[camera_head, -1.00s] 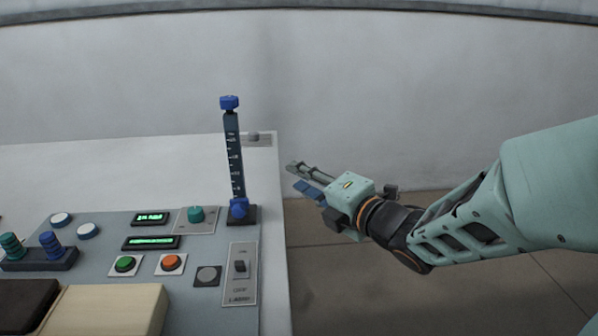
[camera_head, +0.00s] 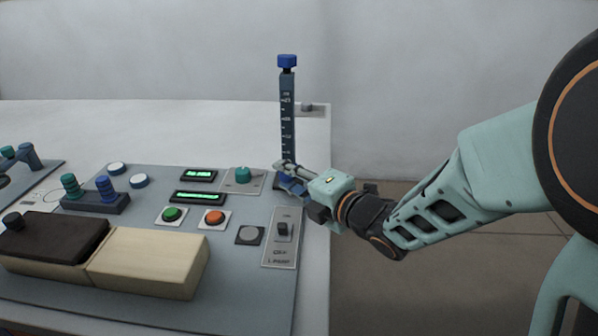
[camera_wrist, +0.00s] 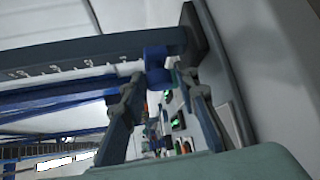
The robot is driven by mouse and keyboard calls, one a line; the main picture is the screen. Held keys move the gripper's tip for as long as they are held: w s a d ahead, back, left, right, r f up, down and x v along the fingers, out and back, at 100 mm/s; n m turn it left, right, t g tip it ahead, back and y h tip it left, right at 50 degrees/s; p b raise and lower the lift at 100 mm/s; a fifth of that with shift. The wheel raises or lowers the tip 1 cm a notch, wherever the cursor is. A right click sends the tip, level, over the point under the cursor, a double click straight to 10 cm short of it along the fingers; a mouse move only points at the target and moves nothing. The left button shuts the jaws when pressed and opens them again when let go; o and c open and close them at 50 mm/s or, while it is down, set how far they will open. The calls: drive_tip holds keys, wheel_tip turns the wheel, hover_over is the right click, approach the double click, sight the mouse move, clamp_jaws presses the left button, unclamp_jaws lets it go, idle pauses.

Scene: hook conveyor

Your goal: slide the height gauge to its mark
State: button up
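The height gauge (camera_head: 288,118) is a dark upright post with white scale marks and a blue cap (camera_head: 287,61) at the panel's right rear edge. My gripper (camera_head: 281,172) is at the post's lower end and hides the slider in the head view. In the wrist view the gauge (camera_wrist: 95,52) runs sideways across the top, with its blue slider (camera_wrist: 156,58) near the base at right. My gripper's fingers (camera_wrist: 163,80) are apart there, with the slider between or just beyond their tips. I cannot tell whether they touch it. The scale figures are too small to read surely.
The panel holds a teal knob (camera_head: 242,174), two green displays (camera_head: 198,197), green (camera_head: 172,214) and orange (camera_head: 214,217) buttons and a switch (camera_head: 282,230). Dark and cream blocks (camera_head: 147,262) lie at the front left. Right of the table is open floor.

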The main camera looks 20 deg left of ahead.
drive_tip(key=shift+w+a, duration=0.15)
drive_tip(key=shift+a, duration=0.05)
clamp_jaws()
wheel_tip(320, 180, up, 8)
drive_tip(key=p, duration=0.3)
drive_tip(key=shift+d, duration=0.1)
drive_tip(key=shift+f, duration=0.1)
unclamp_jaws()
